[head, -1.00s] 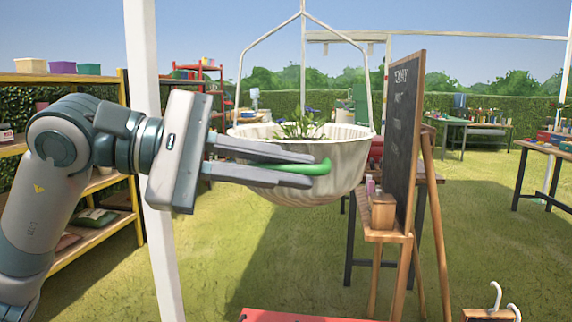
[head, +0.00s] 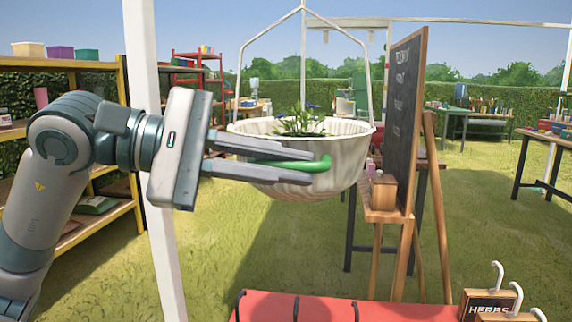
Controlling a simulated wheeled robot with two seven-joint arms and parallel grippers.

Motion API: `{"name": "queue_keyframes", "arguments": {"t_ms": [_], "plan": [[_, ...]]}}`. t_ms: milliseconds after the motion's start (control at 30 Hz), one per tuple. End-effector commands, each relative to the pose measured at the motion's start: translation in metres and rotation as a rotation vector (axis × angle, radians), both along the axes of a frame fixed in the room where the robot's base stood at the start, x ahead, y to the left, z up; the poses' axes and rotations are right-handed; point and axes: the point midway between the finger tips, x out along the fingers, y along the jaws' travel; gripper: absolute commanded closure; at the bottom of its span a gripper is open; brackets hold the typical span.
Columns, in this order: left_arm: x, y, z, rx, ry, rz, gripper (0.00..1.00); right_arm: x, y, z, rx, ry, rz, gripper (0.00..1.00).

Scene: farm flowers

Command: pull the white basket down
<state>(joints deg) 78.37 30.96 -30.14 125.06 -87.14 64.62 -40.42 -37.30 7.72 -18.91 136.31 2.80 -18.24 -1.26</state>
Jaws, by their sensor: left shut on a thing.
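The white basket (head: 345,165) hangs in the middle of the head view from a white frame of rods. It is a ribbed bowl with a green plant in it. A green handle (head: 318,164) sticks out on its near side. My left gripper (head: 305,168) comes in from the left, with its two grey fingers shut on the green handle, in front of the basket. The basket hangs upright. My right gripper is not in view.
A chalkboard easel (head: 407,130) stands just right of the basket. A white post (head: 150,150) rises behind my left wrist. A red surface (head: 300,305) with dark hooks and a HERBS sign (head: 490,304) is at the bottom. Shelves (head: 70,65) stand left.

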Motion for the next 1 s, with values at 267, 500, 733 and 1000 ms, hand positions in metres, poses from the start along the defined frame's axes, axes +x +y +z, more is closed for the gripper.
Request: {"name": "queue_keyframes", "arguments": {"t_ms": [267, 500, 733, 1000], "plan": [[0.000, 0.000, 0.000, 0.000, 0.000, -0.001, 0.71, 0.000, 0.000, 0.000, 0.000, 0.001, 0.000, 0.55], [0.000, 0.000, 0.000, 0.000, 0.000, 0.000, 0.71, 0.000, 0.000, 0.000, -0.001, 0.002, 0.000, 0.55], [0.000, 0.001, 0.000, 0.000, 0.000, 0.000, 0.71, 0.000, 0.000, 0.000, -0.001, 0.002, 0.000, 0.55], [-0.003, 0.019, 0.004, 0.000, -0.001, 0.003, 0.71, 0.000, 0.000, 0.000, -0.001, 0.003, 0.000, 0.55]]}}
